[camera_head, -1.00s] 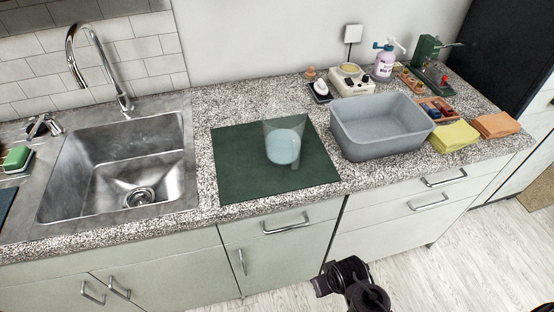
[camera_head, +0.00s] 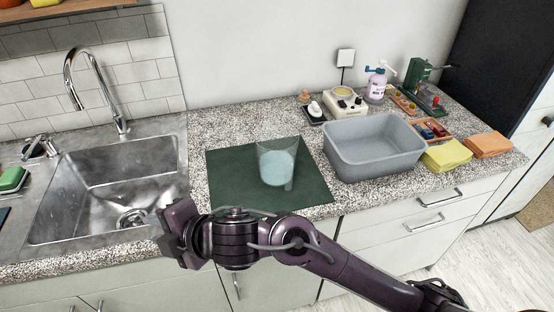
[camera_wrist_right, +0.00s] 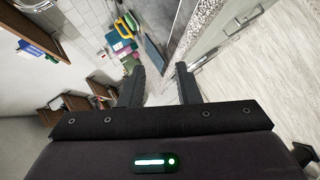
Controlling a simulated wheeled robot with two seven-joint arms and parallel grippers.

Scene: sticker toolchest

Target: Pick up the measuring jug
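The measuring jug (camera_head: 276,166) is clear, with pale blue liquid inside. It stands upright on the dark green mat (camera_head: 228,180) on the counter, between the sink and the grey basin. My right gripper (camera_head: 160,226) is in front of the counter's front edge near the sink, left of and nearer than the jug. In the right wrist view its two fingers (camera_wrist_right: 162,84) are apart with nothing between them. The jug does not show in the right wrist view. My left gripper is in no view.
The grey basin (camera_head: 372,158) stands right of the mat. Yellow cloths (camera_head: 447,155) and orange cloths (camera_head: 489,145) lie at the right. A steel sink (camera_head: 115,185) with a tall tap is at the left.

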